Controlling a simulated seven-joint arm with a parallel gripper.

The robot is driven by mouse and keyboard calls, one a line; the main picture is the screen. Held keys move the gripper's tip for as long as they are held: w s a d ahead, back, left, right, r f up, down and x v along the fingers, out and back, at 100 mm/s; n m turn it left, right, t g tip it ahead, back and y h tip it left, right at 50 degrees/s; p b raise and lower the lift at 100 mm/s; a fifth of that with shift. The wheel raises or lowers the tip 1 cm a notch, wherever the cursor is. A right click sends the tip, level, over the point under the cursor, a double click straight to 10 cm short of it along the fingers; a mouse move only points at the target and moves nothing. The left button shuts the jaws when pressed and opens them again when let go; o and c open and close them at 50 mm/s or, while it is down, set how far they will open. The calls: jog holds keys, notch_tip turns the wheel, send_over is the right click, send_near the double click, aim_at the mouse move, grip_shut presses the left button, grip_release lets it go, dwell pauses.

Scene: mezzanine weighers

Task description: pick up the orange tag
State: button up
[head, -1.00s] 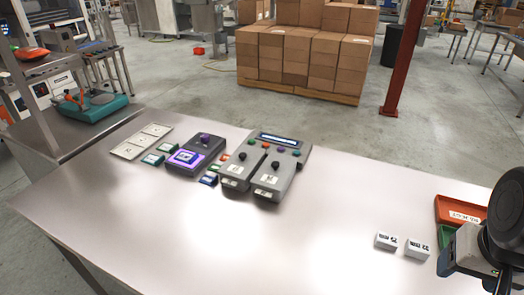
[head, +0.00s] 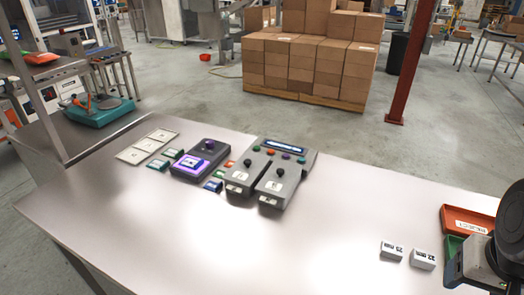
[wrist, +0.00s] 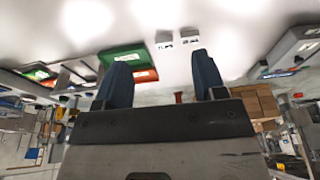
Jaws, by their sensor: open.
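A small orange tag (head: 230,163) lies on the metal table, in the narrow gap between the dark device with the lit purple pad (head: 198,161) and the grey twin device (head: 262,180). It is small and partly hidden by the grey device's edge. A blue tag (head: 213,185) lies in front of it. My gripper is at the right side of the head view, far from the orange tag, with its fingers mostly hidden there. In the wrist view its two blue fingers are apart with nothing between them (wrist: 162,78).
An orange tray (head: 466,220) and a green tray (head: 453,244) sit beside my arm. Two white labelled blocks (head: 391,250) (head: 424,259) stand left of them. Green tags (head: 157,163) and pale cards (head: 136,155) lie further left. The table's middle and front are clear.

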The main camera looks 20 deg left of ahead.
jog(key=shift+c, duration=0.4)
